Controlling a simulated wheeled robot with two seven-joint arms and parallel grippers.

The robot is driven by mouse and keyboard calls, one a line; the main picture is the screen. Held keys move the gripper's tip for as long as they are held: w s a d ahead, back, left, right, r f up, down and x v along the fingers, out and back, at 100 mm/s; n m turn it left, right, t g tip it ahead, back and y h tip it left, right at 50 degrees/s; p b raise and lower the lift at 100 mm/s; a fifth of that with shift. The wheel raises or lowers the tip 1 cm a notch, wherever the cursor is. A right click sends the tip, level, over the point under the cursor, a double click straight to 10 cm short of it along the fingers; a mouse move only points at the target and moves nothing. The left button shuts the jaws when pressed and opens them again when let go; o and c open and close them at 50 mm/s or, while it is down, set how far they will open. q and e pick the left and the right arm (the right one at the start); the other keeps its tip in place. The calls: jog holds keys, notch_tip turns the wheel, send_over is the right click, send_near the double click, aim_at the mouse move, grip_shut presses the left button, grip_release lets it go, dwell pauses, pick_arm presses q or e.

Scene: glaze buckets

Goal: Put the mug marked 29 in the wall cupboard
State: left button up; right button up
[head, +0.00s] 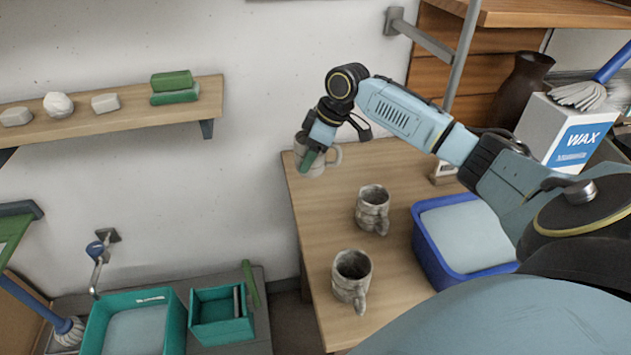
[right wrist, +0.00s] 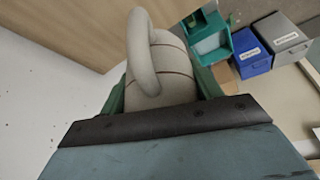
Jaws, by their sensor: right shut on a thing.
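My right gripper (head: 311,157) is shut on a pale grey mug (head: 319,167) at the far left corner of the wooden table (head: 397,160). Whether this mug touches the table or hangs just above it, I cannot tell. In the right wrist view, the held mug (right wrist: 174,80) sits between the green fingers with its handle facing the camera. Two similar mugs stand upright on the table, a middle one (head: 372,212) and a nearer one (head: 351,283). I can read no number on any mug. I cannot make out the wall cupboard for sure. My left gripper is out of view.
A blue tub (head: 428,254) stands right of the mugs. A wall shelf (head: 130,109) with soap-like blocks is at left. Teal tubs (head: 178,325) sit lower left. A metal bracket bar (head: 425,40), a brown vase (head: 521,90) and a WAX box (head: 570,135) are upper right.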

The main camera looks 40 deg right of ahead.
jog(key=shift+d, duration=0.55)
jog(key=shift+s+d+f, duration=0.1)
jog(key=shift+f, duration=0.2)
notch_tip(320, 180, down, 9)
jog(key=shift+f+b, duration=0.1)
jog(key=shift+b, duration=0.2)
jog(key=shift+f, duration=0.1)
jog(key=o, duration=1.2)
jog(key=v, duration=1.2)
jog(key=shift+p, duration=0.4)
